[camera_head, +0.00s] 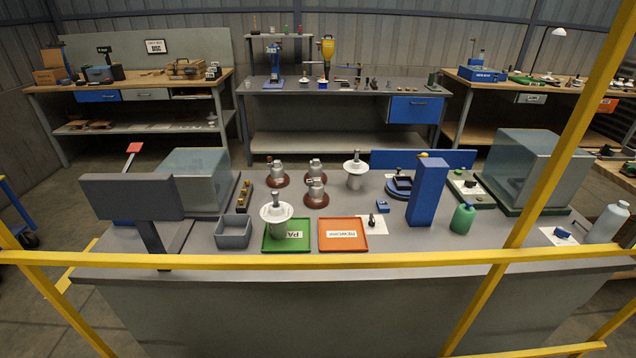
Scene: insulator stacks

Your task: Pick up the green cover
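No part is plainly a green cover, and I cannot tell which green thing the name means. A green tray (301,243) with a white label lies at the table's front middle, with a white insulator (277,222) standing on it. A large translucent box (530,165) sits on a dark green base at the far right. A low dark green fixture (484,202) lies between the bottle and that box. Neither gripper is in view.
Yellow rails (340,261) cross in front of the grey table (400,300). An orange tray (343,246) and a grey bin (233,232) flank the green tray. Brown and white insulators (316,194) stand behind. A dark panel (130,196) rises at the left, before another translucent box (195,178).

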